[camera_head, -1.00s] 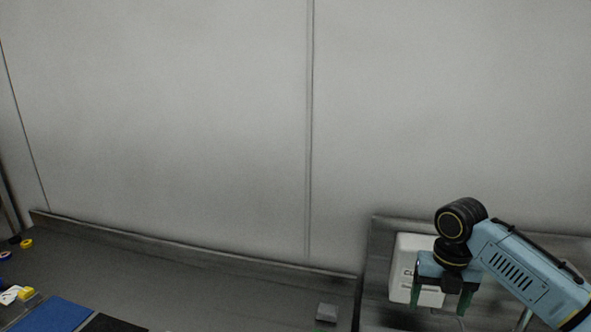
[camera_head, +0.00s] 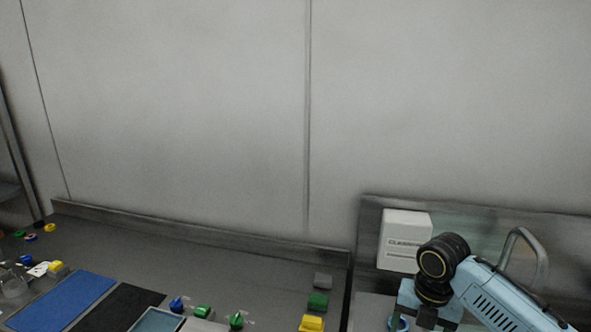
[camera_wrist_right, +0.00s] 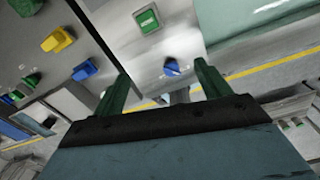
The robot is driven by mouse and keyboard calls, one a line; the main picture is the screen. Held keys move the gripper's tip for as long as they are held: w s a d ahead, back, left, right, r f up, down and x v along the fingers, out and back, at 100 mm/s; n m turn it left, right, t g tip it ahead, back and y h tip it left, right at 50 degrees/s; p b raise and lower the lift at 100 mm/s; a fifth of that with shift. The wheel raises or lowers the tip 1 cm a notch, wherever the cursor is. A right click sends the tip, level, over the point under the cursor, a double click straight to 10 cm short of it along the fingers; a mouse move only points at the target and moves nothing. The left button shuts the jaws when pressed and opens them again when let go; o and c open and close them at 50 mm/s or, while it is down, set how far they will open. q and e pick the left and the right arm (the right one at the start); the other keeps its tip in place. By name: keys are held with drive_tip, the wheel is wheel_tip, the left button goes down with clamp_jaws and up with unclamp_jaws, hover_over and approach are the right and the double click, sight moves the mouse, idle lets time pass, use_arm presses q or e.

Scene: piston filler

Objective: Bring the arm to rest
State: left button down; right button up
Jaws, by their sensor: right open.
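My right arm comes in from the lower right of the head view. Its gripper (camera_head: 412,325) is at the bottom edge, in front of the white box on the right, with its fingertips cut off there. In the right wrist view the green fingers of the right gripper (camera_wrist_right: 165,85) stand wide apart with nothing between them. A panel with a green switch (camera_wrist_right: 147,20) and a blue knob (camera_wrist_right: 172,67) shows beyond the fingers. My left gripper is not in view.
A white lettered box (camera_head: 404,240) and a curved metal tap (camera_head: 525,250) are at the right. The grey bench holds a blue mat (camera_head: 62,302), a black mat (camera_head: 115,312) and several coloured knobs, such as a yellow one (camera_head: 312,323). The bench's back middle is clear.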

drive_tip(key=s+a+f+m+t+y, duration=0.1)
drive_tip(key=s+a+f+m, duration=0.4)
drive_tip(key=s+m, duration=0.25)
drive_tip(key=s+a+f+m+t+y, duration=0.1)
drive_tip(key=s+a+f+m, duration=0.3)
drive_tip(key=s+m, duration=0.3)
drive_tip(key=s+d+m+t+h, duration=0.1)
drive_tip(key=s+d+m, duration=0.2)
drive_tip(key=s+m, duration=0.4)
drive_tip(key=s+d+m+h, duration=0.1)
drive_tip(key=s+d+m, duration=0.2)
drive_tip(key=s+m, duration=0.4)
wheel_tip(320, 180, down, 28)
drive_tip(key=s+f+g+b, duration=0.1)
drive_tip(key=s+b, duration=0.1)
drive_tip(key=b, duration=0.3)
use_arm(q)
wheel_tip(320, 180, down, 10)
drive_tip(key=b, duration=0.5)
use_arm(e)
drive_tip(key=s+d+f+g, duration=0.1)
drive_tip(key=s+d+f, duration=0.2)
drive_tip(key=s+f, duration=1.2)
wheel_tip(320, 180, down, 5)
drive_tip(key=shift+s+r, duration=0.2)
drive_tip(key=shift+s, duration=0.15)
